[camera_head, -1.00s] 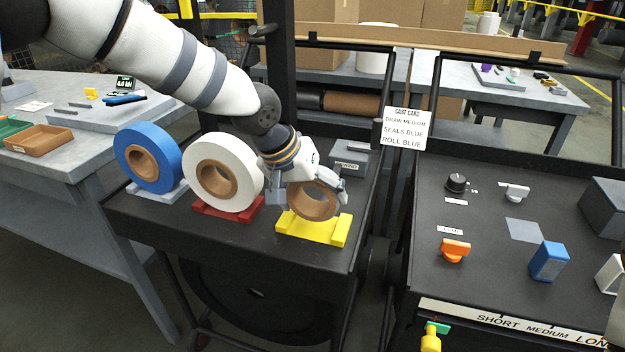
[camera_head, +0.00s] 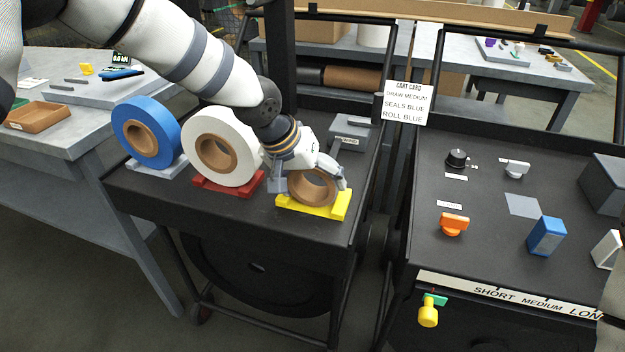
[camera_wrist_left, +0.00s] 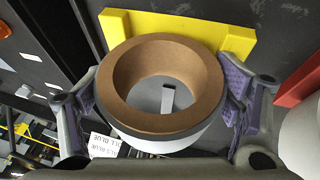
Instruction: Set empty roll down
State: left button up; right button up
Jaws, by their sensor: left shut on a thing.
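The empty roll is a bare brown core ring (camera_head: 296,190), at the yellow cradle (camera_head: 340,211) on the dark cart. My left gripper (camera_head: 312,181) is shut on the roll, with a finger on each side. In the left wrist view the roll (camera_wrist_left: 165,124) sits between the purple-padded fingers (camera_wrist_left: 163,85), with the yellow cradle (camera_wrist_left: 180,27) just beyond it. The roll is low at the cradle; I cannot tell whether it rests fully in it. My right gripper is not in view.
A white roll (camera_head: 240,165) on a red cradle (camera_head: 225,189) and a blue roll (camera_head: 128,130) on a grey cradle stand to the left. A grey box (camera_head: 349,131) is behind. A card (camera_head: 406,102) reads "ROLL BLUE". A control panel (camera_head: 480,250) is at the right.

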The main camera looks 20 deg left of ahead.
pick_arm(q)
jog(key=shift+s+f, duration=0.1)
jog(key=shift+f, duration=0.05)
jog(key=shift+s+f, duration=0.2)
jog(key=shift+f, duration=0.4)
jog(key=shift+c, duration=0.4)
jog(key=o, duration=1.2)
jog(key=shift+w+f, duration=0.15)
jog(key=shift+f, duration=0.05)
jog(key=shift+r, duration=0.1)
jog(key=shift+r, duration=0.35)
jog(key=v, duration=1.1)
jog(key=shift+r, duration=0.35)
